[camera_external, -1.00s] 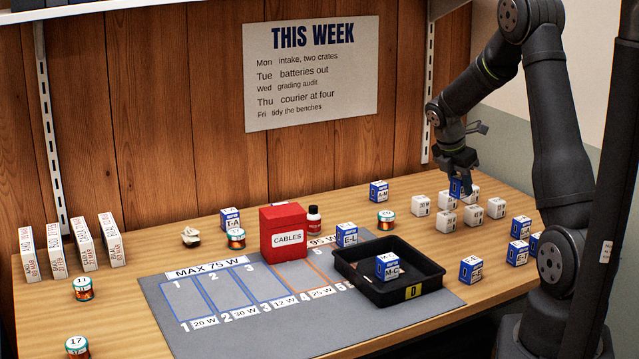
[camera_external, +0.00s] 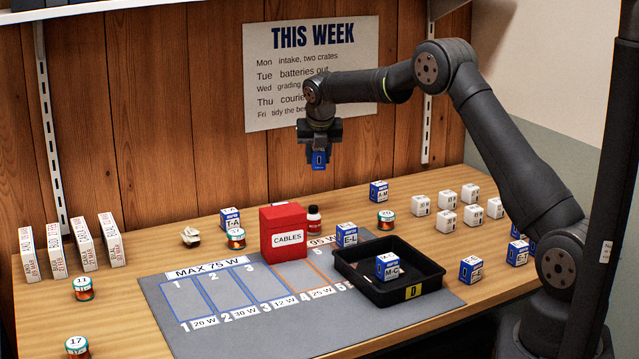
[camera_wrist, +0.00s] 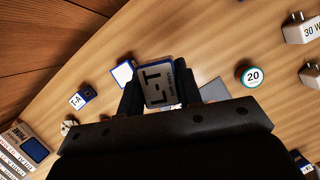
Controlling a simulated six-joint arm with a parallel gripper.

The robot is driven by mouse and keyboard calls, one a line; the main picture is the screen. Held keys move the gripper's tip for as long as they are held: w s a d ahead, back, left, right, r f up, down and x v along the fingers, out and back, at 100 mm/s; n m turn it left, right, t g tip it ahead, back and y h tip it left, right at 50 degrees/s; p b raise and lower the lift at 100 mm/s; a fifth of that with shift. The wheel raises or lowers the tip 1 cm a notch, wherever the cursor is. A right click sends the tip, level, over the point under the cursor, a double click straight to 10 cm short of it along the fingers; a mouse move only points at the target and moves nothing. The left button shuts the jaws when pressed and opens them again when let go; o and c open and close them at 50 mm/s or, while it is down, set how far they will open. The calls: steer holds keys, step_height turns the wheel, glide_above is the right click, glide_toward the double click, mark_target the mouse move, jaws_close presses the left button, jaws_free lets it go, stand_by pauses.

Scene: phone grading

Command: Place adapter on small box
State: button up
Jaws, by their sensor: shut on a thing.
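My gripper (camera_external: 319,142) is shut on a small blue-and-white box (camera_external: 319,160) and holds it in the air, left of centre, in front of the wall. In the wrist view the held box (camera_wrist: 157,83) shows the letters L-T between the fingers. Several white adapters (camera_external: 446,221) stand on the table at the right; one marked 30 W (camera_wrist: 300,30) shows its prongs in the wrist view. Other small blue-and-white boxes are marked T-A (camera_external: 231,219), E-L (camera_external: 347,235) and A-M (camera_external: 379,192). The M-C box (camera_external: 387,267) is inside the black tray (camera_external: 412,292).
A grey mat (camera_external: 215,335) with numbered slots lies in front. A red CABLES box (camera_external: 284,231) and a small bottle (camera_external: 313,219) stand behind it. Tins (camera_external: 386,220), upright white boxes (camera_external: 84,243) and more blue boxes (camera_external: 471,270) stand around.

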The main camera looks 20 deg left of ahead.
steer(key=s+a+f, duration=0.1)
steer(key=a+f, duration=0.1)
steer(key=a, duration=0.1)
steer(key=s+a+f, duration=0.1)
steer(key=a+f, duration=0.1)
steer(key=a, duration=0.1)
steer(key=s+a+f, duration=0.2)
steer(key=shift+a, duration=0.4)
steer(key=shift+f, duration=1.9)
steer(key=shift+f, duration=0.15)
steer(key=o, duration=1)
steer(key=shift+c, duration=0.2)
steer(key=shift+s+r, duration=0.1)
steer(key=shift+r, duration=0.45)
steer(key=v, duration=1.1)
